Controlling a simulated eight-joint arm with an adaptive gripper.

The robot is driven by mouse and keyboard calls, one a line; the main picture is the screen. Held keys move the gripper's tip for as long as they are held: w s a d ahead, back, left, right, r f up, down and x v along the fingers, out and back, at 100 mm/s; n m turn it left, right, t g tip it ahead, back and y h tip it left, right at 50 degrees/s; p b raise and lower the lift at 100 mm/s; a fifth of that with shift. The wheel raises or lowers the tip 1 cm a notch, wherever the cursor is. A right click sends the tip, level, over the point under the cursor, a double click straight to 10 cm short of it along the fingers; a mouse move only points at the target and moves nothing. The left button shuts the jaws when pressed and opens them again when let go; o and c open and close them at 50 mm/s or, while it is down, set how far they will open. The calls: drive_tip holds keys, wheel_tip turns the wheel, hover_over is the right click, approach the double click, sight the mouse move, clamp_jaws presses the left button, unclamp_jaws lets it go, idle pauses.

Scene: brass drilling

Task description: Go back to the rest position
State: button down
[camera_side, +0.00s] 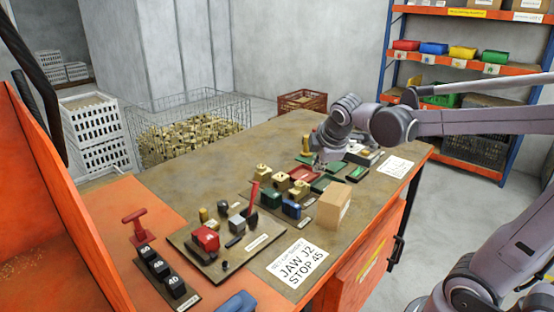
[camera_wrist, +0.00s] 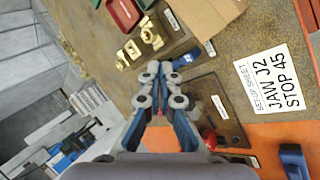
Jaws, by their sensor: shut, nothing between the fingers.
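My gripper (camera_side: 322,162) is above the far part of the workbench (camera_side: 235,150), over the row of small trays, at the end of my arm reaching in from the right. In the wrist view my gripper (camera_wrist: 162,70) has its fingertips together, with nothing held between them. The setup sheet (camera_side: 297,264) reading "JAW J2 STOP 45" lies on the bench front; it also shows at the right of the wrist view (camera_wrist: 272,85).
A cardboard box (camera_side: 333,206) stands near the bench's right edge. Brass pieces (camera_side: 280,181), a green block (camera_side: 270,198) and a blue block (camera_side: 291,209) stand beside it. Black numbered blocks (camera_side: 160,268) are at front left. A wire bin (camera_side: 190,128) of brass parts stands behind the bench.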

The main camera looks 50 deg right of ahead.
drive_tip(key=s+a+f+m+t+y, duration=0.1)
drive_tip(key=s+a+f+m+y, duration=0.3)
drive_tip(key=s+a+m, duration=0.5)
drive_tip(key=a+f, duration=0.1)
drive_tip(key=a, duration=0.2)
drive_tip(key=shift+s+a+m+t, duration=0.2)
drive_tip(key=shift+a+m+t, duration=0.1)
drive_tip(key=shift+a+m, duration=0.1)
